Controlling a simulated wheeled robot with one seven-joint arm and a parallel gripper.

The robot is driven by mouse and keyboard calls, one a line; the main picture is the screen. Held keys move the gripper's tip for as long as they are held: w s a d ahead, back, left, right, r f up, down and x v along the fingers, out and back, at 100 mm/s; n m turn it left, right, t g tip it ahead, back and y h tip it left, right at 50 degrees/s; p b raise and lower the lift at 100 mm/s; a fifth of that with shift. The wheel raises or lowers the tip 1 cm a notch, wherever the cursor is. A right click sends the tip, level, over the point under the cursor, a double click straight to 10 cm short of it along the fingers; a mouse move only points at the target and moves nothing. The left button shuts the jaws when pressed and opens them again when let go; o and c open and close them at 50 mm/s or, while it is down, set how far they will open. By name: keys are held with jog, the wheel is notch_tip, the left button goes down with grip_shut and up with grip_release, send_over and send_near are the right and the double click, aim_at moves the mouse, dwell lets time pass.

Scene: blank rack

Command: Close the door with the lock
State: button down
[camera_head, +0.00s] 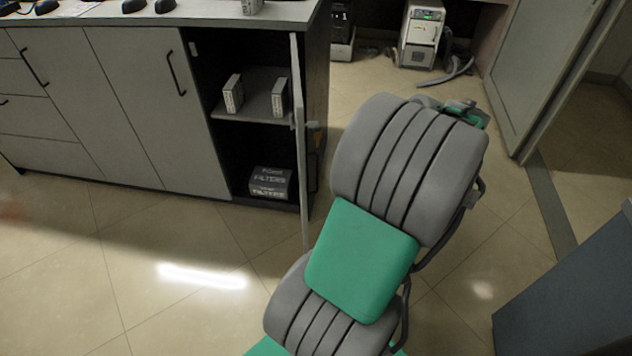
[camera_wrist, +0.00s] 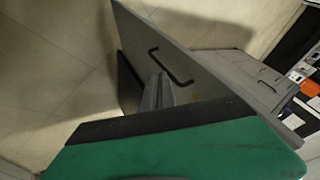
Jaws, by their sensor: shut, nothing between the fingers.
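The open cabinet door (camera_head: 297,130) is seen nearly edge-on in the head view, swung out from the right end of the low cabinet (camera_head: 155,110). In the wrist view a grey door panel (camera_wrist: 205,85) with a black bar handle (camera_wrist: 170,66) lies beyond my gripper; it looks like the same door's outer face. My gripper (camera_wrist: 157,92) is shut and empty in front of this panel; I cannot tell whether it touches it. In the head view my gripper is hidden behind my arm. I cannot make out the lock clearly in either view.
The open compartment holds small boxes on a shelf (camera_head: 252,108) and a dark filter box (camera_head: 270,182) at the bottom. A white machine (camera_head: 420,38) stands at the back. A dark grey block (camera_head: 570,285) stands at the right. The tiled floor left of the door is clear.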

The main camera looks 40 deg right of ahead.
jog(key=w+a+f+b, duration=0.1)
jog(key=w+a+f, duration=0.3)
jog(key=w+f, duration=0.3)
jog(key=shift+w+f+b, duration=0.3)
jog(key=shift+w+f, duration=0.05)
jog(key=shift+f, duration=0.15)
